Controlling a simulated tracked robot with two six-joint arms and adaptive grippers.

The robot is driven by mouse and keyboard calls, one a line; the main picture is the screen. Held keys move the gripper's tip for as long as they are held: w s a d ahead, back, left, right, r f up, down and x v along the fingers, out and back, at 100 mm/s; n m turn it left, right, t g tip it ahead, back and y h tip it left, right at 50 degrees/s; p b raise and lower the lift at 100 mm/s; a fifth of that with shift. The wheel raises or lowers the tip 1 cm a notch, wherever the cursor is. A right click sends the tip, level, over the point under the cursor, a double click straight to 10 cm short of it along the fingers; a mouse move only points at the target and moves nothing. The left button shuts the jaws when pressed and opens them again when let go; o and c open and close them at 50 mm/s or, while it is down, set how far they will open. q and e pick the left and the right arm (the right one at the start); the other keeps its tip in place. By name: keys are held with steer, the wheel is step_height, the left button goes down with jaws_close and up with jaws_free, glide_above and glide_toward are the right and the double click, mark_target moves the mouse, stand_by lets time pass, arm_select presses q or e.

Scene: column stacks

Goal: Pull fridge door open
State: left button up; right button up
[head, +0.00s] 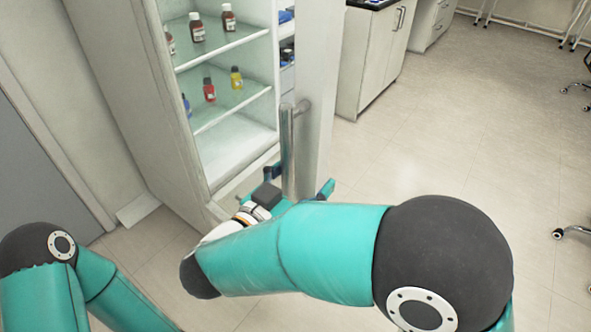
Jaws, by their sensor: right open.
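The white fridge (165,105) stands at the left, with its shelves and bottles showing. The fridge door (318,85) is open and stands out on the right side of the cabinet. A vertical metal handle (289,150) is on the door. My right gripper (300,183) is open at the handle's lower end, with a teal fingertip showing on each side of it. Whether it touches the handle I cannot tell. My right arm hides part of the gripper. My left arm is at the lower left, and its gripper is out of view.
Small brown, red and yellow bottles (229,17) stand on the glass shelves. A white cabinet (372,50) with a dark top stands behind the door. The tiled floor (460,140) to the right is clear, apart from chair legs at the right edge.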

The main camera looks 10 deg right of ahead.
steer(key=shift+o, duration=1)
steer(key=s+a+n+t+y, duration=0.2)
steer(key=s+a, duration=0.2)
steer(key=a, duration=0.3)
steer(key=shift+s+r, duration=0.15)
steer(key=shift+r, duration=0.25)
steer(key=w+d+f+m+g+h, duration=0.1)
steer(key=w+d+m+g+h, duration=0.1)
steer(key=d, duration=0.5)
steer(key=shift+w, duration=0.85)
steer(key=shift+w+d+f, duration=0.1)
steer(key=shift+f, duration=0.05)
steer(key=shift+c, duration=0.8)
